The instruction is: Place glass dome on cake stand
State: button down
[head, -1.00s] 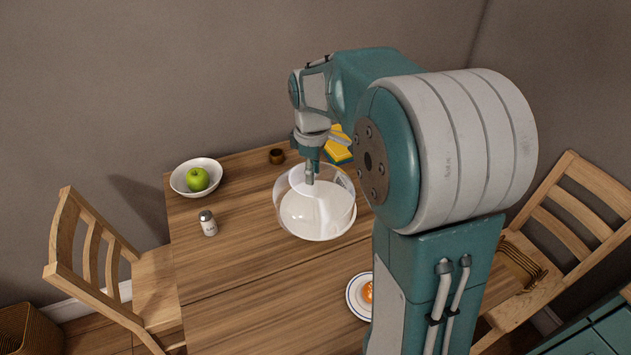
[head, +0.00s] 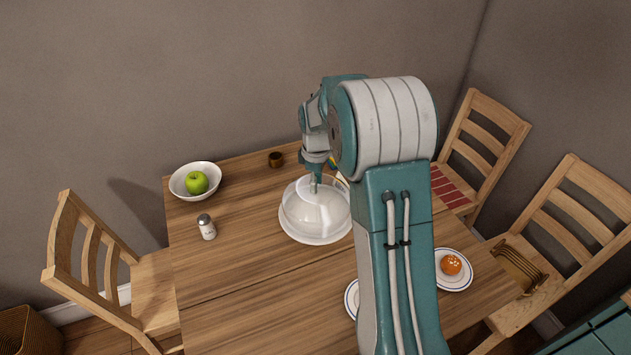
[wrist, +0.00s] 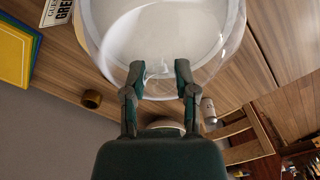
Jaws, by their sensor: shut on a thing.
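The clear glass dome (head: 308,216) is upright over the white cake stand (head: 312,241) on the wooden table. The stand's white edge shows around the dome's lower rim. I cannot tell whether the rim touches the stand. My gripper (head: 316,183) is above the dome, shut on its top knob. In the wrist view, my fingers (wrist: 160,74) close in at the knob, with the glass dome (wrist: 232,42) and the white stand (wrist: 160,28) beyond them.
A white bowl (head: 178,184) with a green apple (head: 197,182), a shaker (head: 206,227) and a small brown cup (head: 276,159) stand left and behind. A plate (head: 460,284) with an orange pastry (head: 451,264) is at right. My arm partly hides another plate (head: 351,300).

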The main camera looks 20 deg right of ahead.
jog(key=shift+d, duration=0.3)
jog(key=c, duration=0.5)
grip_release()
jog(key=shift+o, duration=0.5)
jog(key=shift+a, duration=0.5)
jog(key=shift+d, duration=0.1)
